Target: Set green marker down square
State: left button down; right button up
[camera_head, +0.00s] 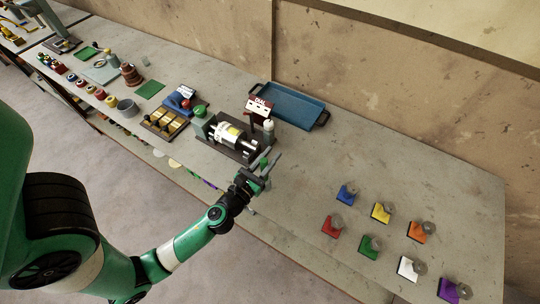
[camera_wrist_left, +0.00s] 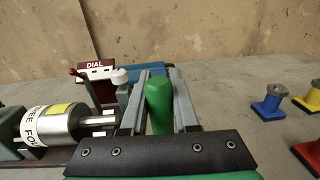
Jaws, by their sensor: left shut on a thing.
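My left gripper (camera_head: 264,172) is shut on a green marker (camera_wrist_left: 159,104). In the left wrist view the marker is a rounded green cylinder between the two grey fingers, roughly upright, its lower part hidden by the gripper body. In the head view only a small green bit of it shows at the fingers. The gripper is above the front part of the bench, right of the dial machine. I cannot tell the marker's height above the bench. My right gripper is not in view.
The dial machine (camera_head: 229,134) stands beside the gripper, with a blue tray (camera_head: 290,104) behind. Several coloured blocks with metal knobs stand at right, including red (camera_head: 330,227), green (camera_head: 368,246) and blue (camera_head: 345,195). The bench between machine and blocks is clear.

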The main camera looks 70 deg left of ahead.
pick_arm(q)
jog(key=shift+f+b, duration=2.55)
jog(key=shift+f, duration=0.25)
jog(key=c, duration=0.6)
grip_release()
jog(key=b+v, duration=0.2)
jog(key=v, duration=0.9)
jog(key=shift+s, duration=0.3)
jog(key=shift+d+r, duration=0.1)
jog(key=shift+d, duration=0.05)
